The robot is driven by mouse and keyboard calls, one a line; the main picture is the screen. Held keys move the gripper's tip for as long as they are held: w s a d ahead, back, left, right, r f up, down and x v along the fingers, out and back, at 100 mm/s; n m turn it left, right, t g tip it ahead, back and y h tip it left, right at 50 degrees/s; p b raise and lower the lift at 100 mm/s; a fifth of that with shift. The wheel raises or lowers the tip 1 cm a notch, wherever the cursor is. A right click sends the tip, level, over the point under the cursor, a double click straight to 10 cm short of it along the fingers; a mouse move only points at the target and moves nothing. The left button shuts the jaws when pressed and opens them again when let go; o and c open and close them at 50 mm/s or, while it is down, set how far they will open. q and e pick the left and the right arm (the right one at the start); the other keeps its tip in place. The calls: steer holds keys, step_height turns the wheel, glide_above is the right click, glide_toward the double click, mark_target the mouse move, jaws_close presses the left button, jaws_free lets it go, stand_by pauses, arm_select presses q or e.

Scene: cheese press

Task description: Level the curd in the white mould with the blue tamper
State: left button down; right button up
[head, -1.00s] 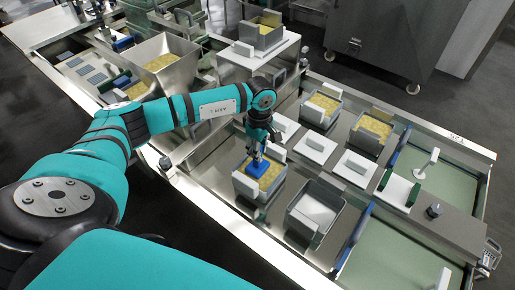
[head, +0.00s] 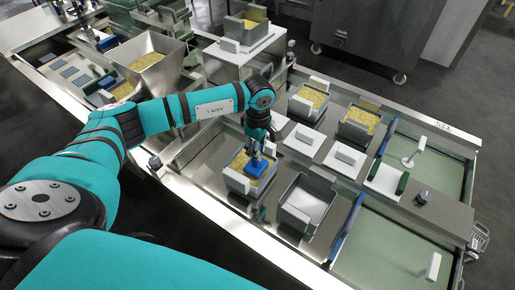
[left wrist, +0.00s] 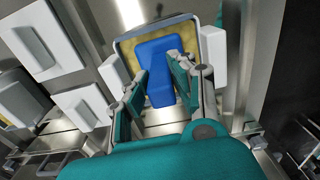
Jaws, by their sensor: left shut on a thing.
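My left gripper (head: 257,152) reaches down over a pale, open box mould (head: 234,183) holding yellow curd (head: 240,162). It is shut on the blue tamper (head: 257,167), whose flat blue block is over the curd inside the mould's rim. In the left wrist view the blue tamper (left wrist: 155,55) sits between the two fingers (left wrist: 155,95). Yellow curd (left wrist: 113,75) shows beside the block, within the grey rim. Whether the block presses on the curd, I cannot tell. The tamper and fingers hide part of the curd. My right gripper is not in view.
An empty mould (head: 305,203) stands just right of the curd mould. Two more curd-filled moulds (head: 357,125) stand behind, with white lids (head: 303,140) between. A steel hopper (head: 150,60) is at the back left. Green trays (head: 385,245) lie at right.

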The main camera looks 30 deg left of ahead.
arm_select(q)
steer(key=shift+r+p, duration=2.55)
steer(key=shift+r, duration=2.2)
